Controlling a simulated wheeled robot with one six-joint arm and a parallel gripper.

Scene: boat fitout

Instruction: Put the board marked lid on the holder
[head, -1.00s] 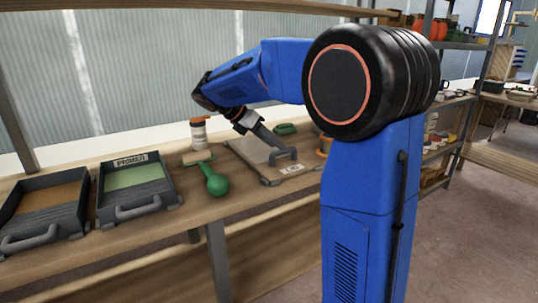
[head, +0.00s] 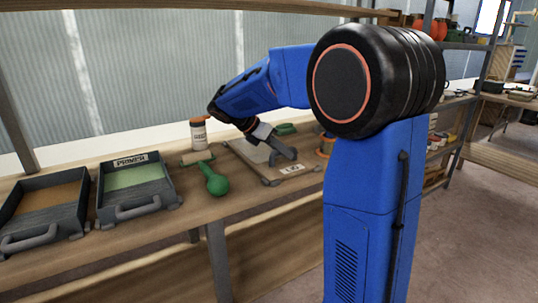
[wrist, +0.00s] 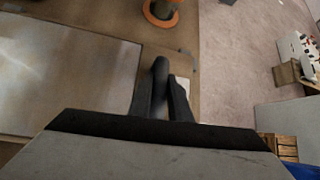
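The board marked lid (head: 244,152) lies flat on the bench, a pale panel with a brown border and a small white label (head: 291,169) near its front edge. It also fills the left of the wrist view (wrist: 60,75). My gripper (head: 285,151) is low over the board's front part, at its grey handle, pointing down. In the wrist view its two dark fingers (wrist: 168,78) are close together beside the white label; whether the handle is between them is hidden. I cannot tell which thing is the holder.
Left of the board are a green-handled roller (head: 215,183), a white bottle with an orange cap (head: 198,134), a tray marked primer (head: 140,195) and a brown-filled tray (head: 45,212). An orange ring-shaped thing (wrist: 162,12) stands close to the board's right side. Floor is open at right.

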